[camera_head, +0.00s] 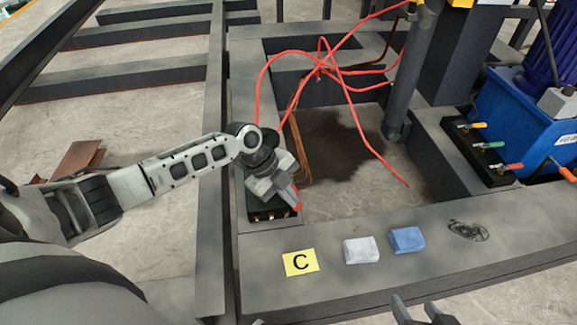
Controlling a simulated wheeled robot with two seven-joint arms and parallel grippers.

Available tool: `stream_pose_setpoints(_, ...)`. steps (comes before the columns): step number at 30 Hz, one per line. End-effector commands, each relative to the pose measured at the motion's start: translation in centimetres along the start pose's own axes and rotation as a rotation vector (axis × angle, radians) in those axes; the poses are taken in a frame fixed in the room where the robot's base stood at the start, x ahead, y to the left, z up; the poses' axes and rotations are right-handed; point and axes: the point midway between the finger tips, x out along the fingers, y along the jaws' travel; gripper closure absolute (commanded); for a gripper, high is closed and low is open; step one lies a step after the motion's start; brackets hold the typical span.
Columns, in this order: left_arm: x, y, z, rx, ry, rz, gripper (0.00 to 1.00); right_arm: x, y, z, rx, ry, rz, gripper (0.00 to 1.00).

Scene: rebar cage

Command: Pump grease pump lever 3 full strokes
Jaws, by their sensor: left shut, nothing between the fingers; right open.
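My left gripper (288,194) is shut just above a black block with brass fittings (268,214) on the grey steel frame. An orange-red piece (296,200) shows at its fingertips; I cannot tell whether it is part of the gripper or a lever behind it. My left arm reaches in from the left. My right gripper (425,311) is open and empty at the bottom edge, over the near side of the frame. No grease pump lever can be made out for certain; part of the block is hidden under my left gripper.
A yellow card marked C (300,262), a white cloth (361,250), a blue cloth (407,239) and a dark wire coil (467,231) lie on the front beam. Red hoses (320,70) hang over the opening. A blue unit (520,115) and black valve block (478,150) stand right.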

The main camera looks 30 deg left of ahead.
Motion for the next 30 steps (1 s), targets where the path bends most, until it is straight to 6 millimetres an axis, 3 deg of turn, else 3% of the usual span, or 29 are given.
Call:
stream_pose_setpoints(25, 1.3, 0.7, 0.0, 0.0, 0.001, -0.001, 1.0, 0.2, 0.0, 0.0, -0.001, 0.01, -0.002, 0.49)
stream_pose_setpoints(30, 1.6, 0.9, 0.1, 0.0, 0.001, 0.0, 1.0, 0.6, 0.2, 1.0, -0.001, -0.005, 0.001, 0.49)
